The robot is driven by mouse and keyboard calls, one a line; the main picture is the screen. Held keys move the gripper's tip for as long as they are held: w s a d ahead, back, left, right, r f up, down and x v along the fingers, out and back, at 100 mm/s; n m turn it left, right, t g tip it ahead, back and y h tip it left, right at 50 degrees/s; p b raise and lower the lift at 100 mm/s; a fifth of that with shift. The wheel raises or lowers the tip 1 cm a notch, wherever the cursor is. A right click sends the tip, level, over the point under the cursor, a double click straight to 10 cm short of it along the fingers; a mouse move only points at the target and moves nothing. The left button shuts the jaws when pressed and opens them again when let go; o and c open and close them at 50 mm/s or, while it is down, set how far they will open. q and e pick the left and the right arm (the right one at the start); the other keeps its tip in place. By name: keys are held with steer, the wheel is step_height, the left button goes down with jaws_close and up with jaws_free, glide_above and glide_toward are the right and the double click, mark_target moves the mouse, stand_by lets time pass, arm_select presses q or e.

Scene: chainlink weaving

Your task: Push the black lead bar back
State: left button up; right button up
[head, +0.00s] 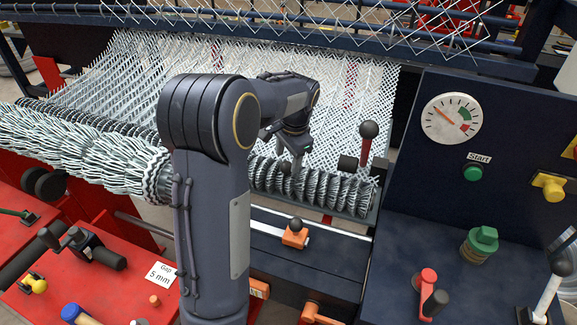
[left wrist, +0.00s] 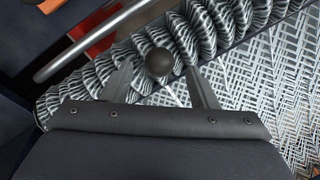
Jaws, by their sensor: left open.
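My left gripper (head: 289,162) reaches over the woven wire roll, pointing down, with its fingers apart. In the left wrist view its two fingers (left wrist: 161,82) stand on either side of a black ball knob (left wrist: 159,62) on a thin metal stem; no grip on it shows. In the head view the knob is mostly hidden by the gripper. The black lead bar cannot be clearly told apart; a dark bar (head: 366,221) runs along the near side of the roll at its right end, largely covered by my arm. My right gripper is out of view.
The coiled roll (head: 325,190) and mesh (head: 130,75) lie under and behind my arm. A red lever with a black ball (head: 368,130) stands just right of the gripper. An orange slider (head: 295,236) sits in front. The blue control cabinet (head: 410,160) bounds the right.

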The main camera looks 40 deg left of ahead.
mark_target(287, 163)
arm_select(q)
steer(key=f, duration=0.3)
steer(key=a+f, duration=0.1)
steer(key=f, duration=0.1)
steer(key=shift+w, duration=0.15)
steer(key=shift+r, duration=0.1)
steer(key=shift+c, duration=0.2)
